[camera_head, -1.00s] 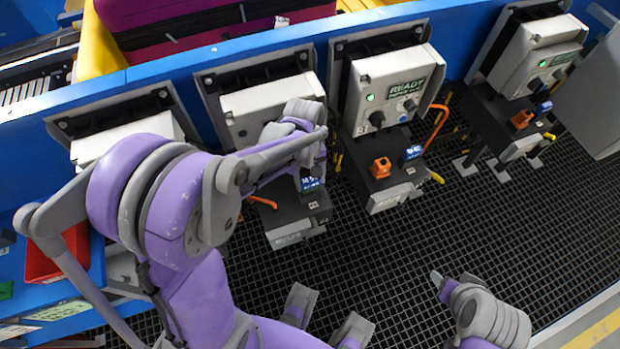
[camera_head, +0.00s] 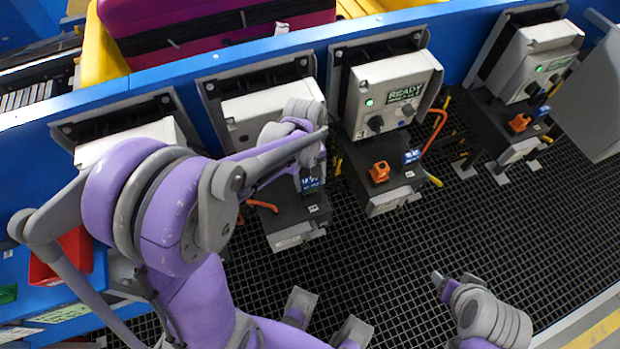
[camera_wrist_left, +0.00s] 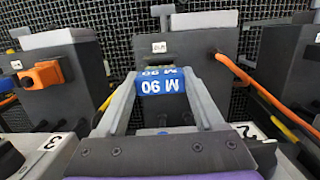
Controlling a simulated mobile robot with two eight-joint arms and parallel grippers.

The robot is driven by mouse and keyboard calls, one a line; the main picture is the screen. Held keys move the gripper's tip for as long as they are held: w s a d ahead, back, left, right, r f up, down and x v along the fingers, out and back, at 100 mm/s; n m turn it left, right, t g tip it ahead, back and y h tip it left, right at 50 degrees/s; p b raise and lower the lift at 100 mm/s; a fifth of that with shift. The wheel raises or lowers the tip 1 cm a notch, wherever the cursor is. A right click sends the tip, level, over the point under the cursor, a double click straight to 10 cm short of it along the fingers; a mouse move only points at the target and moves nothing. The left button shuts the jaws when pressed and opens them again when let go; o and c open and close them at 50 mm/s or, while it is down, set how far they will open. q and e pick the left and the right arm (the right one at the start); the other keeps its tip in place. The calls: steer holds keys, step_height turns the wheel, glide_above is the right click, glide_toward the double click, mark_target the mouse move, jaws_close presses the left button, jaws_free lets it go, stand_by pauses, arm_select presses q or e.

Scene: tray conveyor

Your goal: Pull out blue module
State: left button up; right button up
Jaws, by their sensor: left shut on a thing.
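The blue module (camera_wrist_left: 162,82) carries white lettering that reads M 90 upside down in the left wrist view. My left gripper (camera_wrist_left: 165,95) is shut on it, one finger on each side. In the head view the module (camera_head: 311,183) shows just below my left gripper (camera_head: 308,165), over the dark box (camera_head: 295,222) of the second station from the left. I cannot tell whether the module still touches its socket. A grey and purple part of my right arm (camera_head: 487,315) is at the lower right, and its jaw state is unclear.
A neighbouring station with a green READY display (camera_head: 405,92) holds an orange block (camera_head: 379,172) and another blue module (camera_head: 412,156). A similar station (camera_head: 530,62) stands at the far right. Orange cables (camera_wrist_left: 268,95) run beside the box. The dark grid floor (camera_head: 400,250) in front is clear.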

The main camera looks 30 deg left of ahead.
mark_target(311, 181)
arm_select(q)
steer(key=shift+r+p, duration=1.2)
steer(key=shift+r, duration=0.8)
steer(key=shift+w+f, duration=0.1)
